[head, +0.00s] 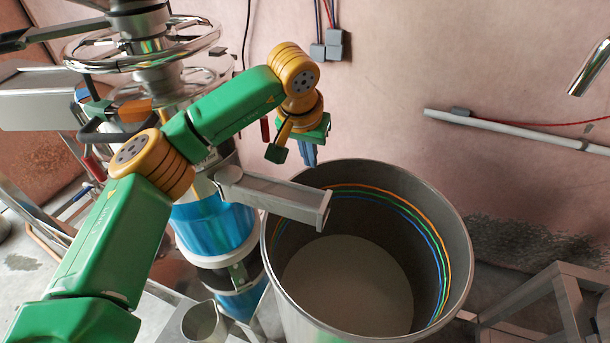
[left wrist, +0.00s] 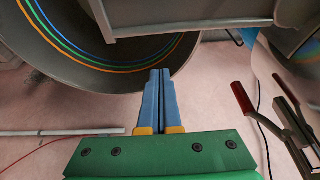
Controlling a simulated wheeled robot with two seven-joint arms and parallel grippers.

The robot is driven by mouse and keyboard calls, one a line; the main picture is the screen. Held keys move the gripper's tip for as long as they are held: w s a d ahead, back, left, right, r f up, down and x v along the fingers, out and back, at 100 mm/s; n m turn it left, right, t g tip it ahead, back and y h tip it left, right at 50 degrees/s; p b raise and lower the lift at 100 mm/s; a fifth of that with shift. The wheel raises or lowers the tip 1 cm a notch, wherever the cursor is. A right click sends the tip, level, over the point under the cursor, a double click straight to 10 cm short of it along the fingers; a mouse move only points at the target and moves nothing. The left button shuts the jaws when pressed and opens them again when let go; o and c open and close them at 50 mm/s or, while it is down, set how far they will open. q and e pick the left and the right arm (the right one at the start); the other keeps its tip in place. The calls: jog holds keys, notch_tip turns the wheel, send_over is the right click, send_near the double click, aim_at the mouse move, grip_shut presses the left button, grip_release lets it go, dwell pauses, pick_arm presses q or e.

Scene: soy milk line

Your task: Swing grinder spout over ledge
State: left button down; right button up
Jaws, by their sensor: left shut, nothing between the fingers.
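The grinder (head: 213,226) is a column with a blue transparent body, left of centre in the head view. Its grey box-shaped spout (head: 272,196) points right, and its end lies over the near-left rim of a large grey drum (head: 455,240). The spout also shows at the top of the left wrist view (left wrist: 190,12). My left gripper (head: 309,160) is shut and empty, with its blue fingers pointing down behind the spout, near the drum's back-left rim. They look apart from the spout. The fingers show together in the left wrist view (left wrist: 160,75). No ledge is clearly recognisable besides the drum rim. My right gripper is out of view.
The drum has orange, green and blue rings inside and a pale bottom. A red-handled lever (left wrist: 242,98) stands beside the grinder. A metal jug (head: 203,322) is below it. A grey stand (head: 565,300) is at right, and a pipe (head: 510,130) runs along the wall.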

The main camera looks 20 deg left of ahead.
aim_at(283, 199)
pick_arm(q)
jog(key=s+f+p, duration=0.2)
jog(key=s+f, duration=0.1)
jog(key=shift+f, duration=0.3)
dwell(0.4)
